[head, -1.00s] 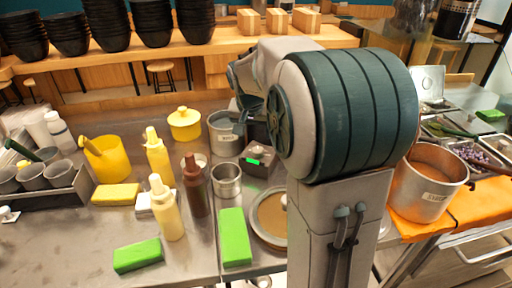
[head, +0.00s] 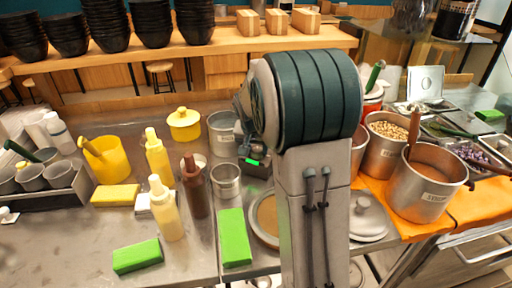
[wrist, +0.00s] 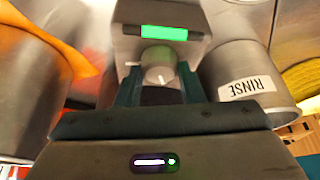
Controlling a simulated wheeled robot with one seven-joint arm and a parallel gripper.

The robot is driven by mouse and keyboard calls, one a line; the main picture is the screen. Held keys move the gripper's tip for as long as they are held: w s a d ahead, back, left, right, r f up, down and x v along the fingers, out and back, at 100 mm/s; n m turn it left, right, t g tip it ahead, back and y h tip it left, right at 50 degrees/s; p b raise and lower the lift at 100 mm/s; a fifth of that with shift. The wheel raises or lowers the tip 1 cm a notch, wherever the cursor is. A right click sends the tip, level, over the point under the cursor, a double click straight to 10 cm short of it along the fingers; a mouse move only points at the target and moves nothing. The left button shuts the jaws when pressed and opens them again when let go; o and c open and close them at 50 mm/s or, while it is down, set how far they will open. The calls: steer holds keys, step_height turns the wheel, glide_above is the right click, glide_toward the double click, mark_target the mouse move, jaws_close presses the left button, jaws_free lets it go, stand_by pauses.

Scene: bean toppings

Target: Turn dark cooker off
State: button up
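In the head view the cooker's green display (head: 252,162) shows just left of my arm, and the arm hides much of the cooker.
A metal pot labelled RINSE (wrist: 238,80) stands close right of the gripper. In the head view, a metal cup (head: 226,181), a brown bottle (head: 195,188) and a green sponge (head: 234,238) are left of my arm. Large pots, including one with brown contents (head: 420,190), stand right.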

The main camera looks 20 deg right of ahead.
steer(key=shift+c, duration=0.9)
steer(key=shift+n, duration=0.3)
steer(key=n+y, duration=0.1)
steer(key=n, duration=0.2)
steer(key=shift+d+t, duration=0.15)
steer(key=shift+t, duration=0.25)
steer(key=n+y+b, duration=0.1)
steer(key=n+y, duration=0.1)
steer(key=n, duration=0.3)
steer(key=shift+n, duration=0.3)
steer(key=o, duration=1)
steer(key=shift+d, duration=0.1)
steer(key=shift+r, duration=0.15)
